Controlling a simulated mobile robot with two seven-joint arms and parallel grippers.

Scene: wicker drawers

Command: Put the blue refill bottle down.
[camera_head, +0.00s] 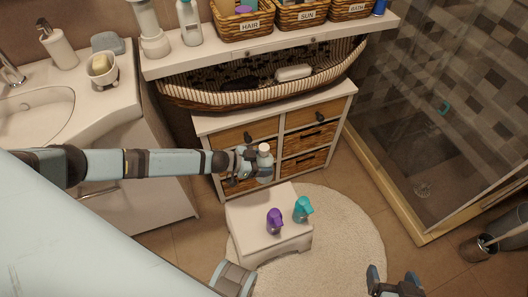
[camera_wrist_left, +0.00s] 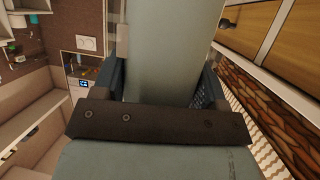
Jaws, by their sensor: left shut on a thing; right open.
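My left gripper (camera_head: 256,165) is shut on a bottle with a white cap (camera_head: 264,149), which I take to be the blue refill bottle. It is upright, in front of the wicker drawers and near the back edge of the white stool (camera_head: 262,243). Whether its base touches anything is unclear. In the left wrist view the pale grey-blue bottle body (camera_wrist_left: 170,50) fills the space between the fingers. A purple bottle (camera_head: 274,222) and a teal bottle (camera_head: 303,209) stand on the stool. My right gripper (camera_head: 394,284) is open and empty at the bottom right.
The drawer cabinet (camera_head: 272,122) stands behind the stool, with a long basket (camera_head: 262,88) on top. A shelf above carries labelled baskets. The sink counter is left, the glass shower right. A round rug (camera_head: 350,235) lies under the stool. The stool's left part is bare.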

